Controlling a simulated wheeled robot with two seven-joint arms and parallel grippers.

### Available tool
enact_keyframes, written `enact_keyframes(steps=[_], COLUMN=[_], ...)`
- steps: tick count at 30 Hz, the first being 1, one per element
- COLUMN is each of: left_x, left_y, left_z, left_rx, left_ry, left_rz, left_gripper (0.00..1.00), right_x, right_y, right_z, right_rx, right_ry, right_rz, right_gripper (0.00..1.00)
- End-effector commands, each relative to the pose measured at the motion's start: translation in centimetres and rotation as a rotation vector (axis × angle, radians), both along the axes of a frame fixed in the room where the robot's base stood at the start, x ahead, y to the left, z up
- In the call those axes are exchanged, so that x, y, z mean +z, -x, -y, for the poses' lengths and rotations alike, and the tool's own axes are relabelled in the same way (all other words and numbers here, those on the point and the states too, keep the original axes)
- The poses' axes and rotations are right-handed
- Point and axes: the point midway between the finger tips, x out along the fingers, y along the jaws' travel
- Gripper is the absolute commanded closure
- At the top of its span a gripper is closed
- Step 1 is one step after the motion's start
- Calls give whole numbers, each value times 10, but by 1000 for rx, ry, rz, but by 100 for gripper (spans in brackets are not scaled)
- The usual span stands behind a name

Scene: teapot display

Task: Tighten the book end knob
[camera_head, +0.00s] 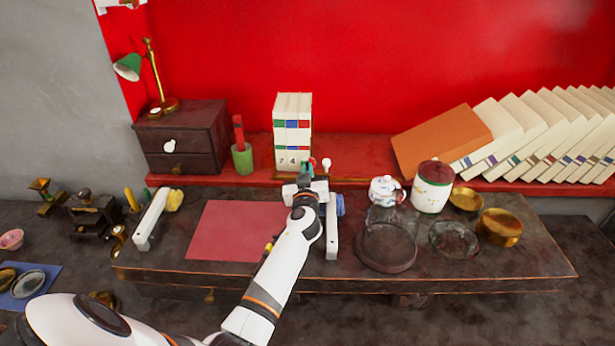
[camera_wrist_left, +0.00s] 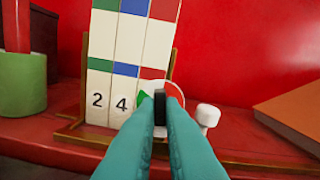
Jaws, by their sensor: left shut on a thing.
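The book end is a brass-coloured rack (camera_wrist_left: 88,135) on the red shelf, with several white books (camera_head: 292,120) standing upright in it; the spines show red, blue and green bands and the digits 2 and 4. In the left wrist view, a round dial with white, green and red parts (camera_wrist_left: 146,91) sits at the front of the rack. My left gripper (camera_wrist_left: 160,112) is shut on the dark knob (camera_wrist_left: 160,97) in front of the dial; the fingers hide part of both. In the head view, my left gripper (camera_head: 305,178) is just below the books. My right gripper is not in view.
A white-topped peg (camera_wrist_left: 207,115) stands just right of the fingers. A green cup (camera_head: 242,160) is left of the books, and an orange book (camera_head: 440,140) leans to the right. A teapot (camera_head: 383,188), a canister (camera_head: 432,188) and brass bowls (camera_head: 500,227) occupy the desk's right side.

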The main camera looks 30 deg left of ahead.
Motion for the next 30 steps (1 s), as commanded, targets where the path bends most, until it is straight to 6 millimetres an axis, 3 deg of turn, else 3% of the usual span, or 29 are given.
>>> enact_keyframes(steps=[22,24,27,30], left_x=[-1,-1,0,0], left_y=[0,0,0,0], left_z=[0,0,0,0], left_rx=[0,0,0,0], left_ry=[-94,-94,-94,-94], left_rz=[-60,-60,-59,-59], left_gripper=[100,84,70,70], right_x=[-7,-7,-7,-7], right_y=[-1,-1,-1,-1], right_z=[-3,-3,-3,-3], right_rx=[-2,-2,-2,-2], right_ry=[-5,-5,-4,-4], right_rz=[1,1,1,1], right_gripper=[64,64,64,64])
